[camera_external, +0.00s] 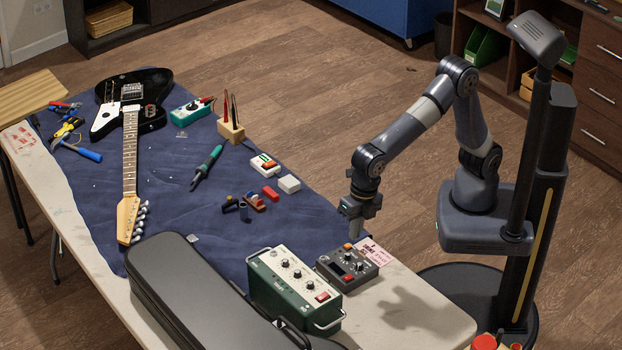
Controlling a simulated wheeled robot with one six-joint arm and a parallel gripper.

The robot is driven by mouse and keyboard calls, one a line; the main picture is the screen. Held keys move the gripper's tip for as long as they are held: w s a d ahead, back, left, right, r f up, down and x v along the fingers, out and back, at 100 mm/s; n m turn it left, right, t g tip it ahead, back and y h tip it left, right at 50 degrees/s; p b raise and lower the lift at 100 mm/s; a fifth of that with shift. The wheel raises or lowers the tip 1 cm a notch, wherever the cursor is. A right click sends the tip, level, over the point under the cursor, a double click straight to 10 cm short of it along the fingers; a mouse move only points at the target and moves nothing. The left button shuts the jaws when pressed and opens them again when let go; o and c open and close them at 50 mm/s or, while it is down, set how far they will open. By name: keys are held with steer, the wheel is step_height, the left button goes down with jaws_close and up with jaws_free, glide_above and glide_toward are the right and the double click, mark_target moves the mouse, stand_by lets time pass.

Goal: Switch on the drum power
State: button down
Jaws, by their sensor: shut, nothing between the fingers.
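Two control boxes stand near the table's front right end. One is a small dark grey box (346,268) with knobs, an orange-red part and a red switch (347,278). The other is a larger green box (295,288) with a light panel, several dark knobs and a red switch (322,297). I cannot read which one is the drum unit. My gripper (354,234) points down, shut and empty, at the far edge of the dark grey box, close above it. I cannot tell whether it touches the box. The switch positions are too small to read.
A black case (195,295) lies left of the green box. A pink paper (375,250) lies behind the grey box. A guitar (130,120), a soldering iron (208,166) and small parts lie on the blue cloth (165,195). The table's right corner (425,310) is clear.

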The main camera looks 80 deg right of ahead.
mark_target(346, 278)
steer(key=f, duration=0.4)
steer(key=w+a+f, duration=0.1)
steer(key=f, duration=0.8)
steer(key=shift+w+a+f, duration=0.25)
steer(key=shift+f, duration=0.05)
steer(key=shift+p, duration=0.45)
